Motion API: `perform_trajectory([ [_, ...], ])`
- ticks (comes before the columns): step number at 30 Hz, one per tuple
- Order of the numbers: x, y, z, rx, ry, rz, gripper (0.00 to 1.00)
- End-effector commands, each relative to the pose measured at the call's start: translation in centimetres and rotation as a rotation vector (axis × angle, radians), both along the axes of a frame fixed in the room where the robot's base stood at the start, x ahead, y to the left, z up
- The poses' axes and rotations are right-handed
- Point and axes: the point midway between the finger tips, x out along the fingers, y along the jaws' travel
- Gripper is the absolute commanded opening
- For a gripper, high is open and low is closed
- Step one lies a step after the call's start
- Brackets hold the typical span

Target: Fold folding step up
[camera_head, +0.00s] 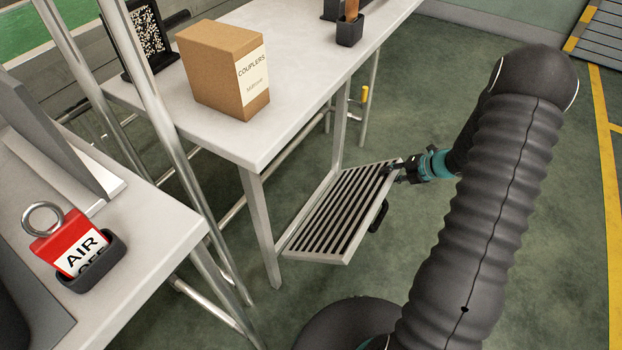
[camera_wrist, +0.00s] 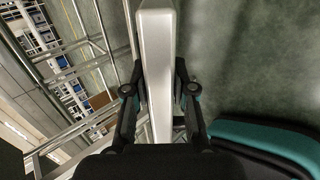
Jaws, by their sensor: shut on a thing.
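The folding step (camera_head: 335,212) is a slatted metal panel hung at the legs of the white table. It sticks out from the table side and looks slightly tilted. A dark handle (camera_head: 378,216) sits on its outer edge. My gripper (camera_head: 392,172) is at the step's far outer corner. In the wrist view my gripper (camera_wrist: 158,90) has one finger on each side of the step's pale metal edge (camera_wrist: 157,50) and is shut on it. The fingertips are partly hidden by the step in the wrist view.
The white table (camera_head: 300,85) holds a cardboard box (camera_head: 222,70) labelled couplers and a small dark holder (camera_head: 350,30). A nearer table at the left holds a red air tag (camera_head: 72,243). The green floor (camera_head: 420,110) right of the step is clear.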

Motion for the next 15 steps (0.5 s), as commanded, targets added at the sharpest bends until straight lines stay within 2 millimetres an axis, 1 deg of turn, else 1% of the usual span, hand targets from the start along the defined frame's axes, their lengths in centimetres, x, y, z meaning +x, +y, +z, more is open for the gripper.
perform_trajectory([
  [3,0.4,0.7,0.8,-0.026,0.013,0.003,0.0],
  [15,1.3,2.1,2.4,-0.106,0.07,0.004,0.0],
])
